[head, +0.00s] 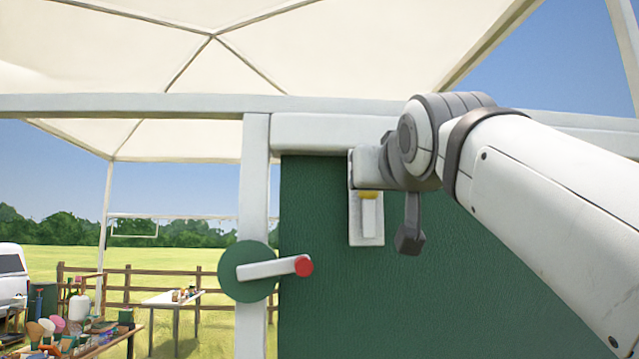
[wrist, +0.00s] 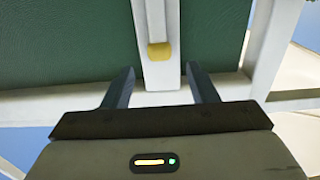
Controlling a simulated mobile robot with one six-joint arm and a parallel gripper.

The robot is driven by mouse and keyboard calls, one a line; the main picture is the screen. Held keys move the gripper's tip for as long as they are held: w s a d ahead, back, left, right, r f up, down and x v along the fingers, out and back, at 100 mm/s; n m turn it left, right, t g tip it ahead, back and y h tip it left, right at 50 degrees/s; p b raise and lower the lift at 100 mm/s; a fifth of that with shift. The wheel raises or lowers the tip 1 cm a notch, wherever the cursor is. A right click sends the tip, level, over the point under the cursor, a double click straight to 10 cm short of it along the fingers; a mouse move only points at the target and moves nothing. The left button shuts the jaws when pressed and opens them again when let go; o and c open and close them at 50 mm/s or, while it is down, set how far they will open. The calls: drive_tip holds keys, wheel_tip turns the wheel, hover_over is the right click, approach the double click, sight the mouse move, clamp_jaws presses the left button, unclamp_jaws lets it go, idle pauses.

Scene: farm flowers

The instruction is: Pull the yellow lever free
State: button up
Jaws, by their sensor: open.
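The yellow lever (head: 369,195) shows as a small yellow piece on a pale upright plate (head: 355,232) fixed to the green panel, with a white bar below it. In the wrist view the yellow piece (wrist: 159,51) sits on a white strip. My gripper (wrist: 160,70) is open and empty, its two dark fingers apart on either side of the strip. The yellow piece appears between and slightly beyond the fingertips; I see no contact.
The green panel (head: 330,300) fills the space right of a white post (head: 252,190). A green disc (head: 240,257) with a white, red-tipped handle (head: 290,266) sits on the post, lower left of the lever. Cluttered tables (head: 95,345) stand farther off at left.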

sight(369, 211)
drive_tip(key=w+p, duration=0.1)
drive_tip(key=w, duration=0.4)
drive_tip(key=shift+w, duration=0.1)
clamp_jaws()
idle(0.4)
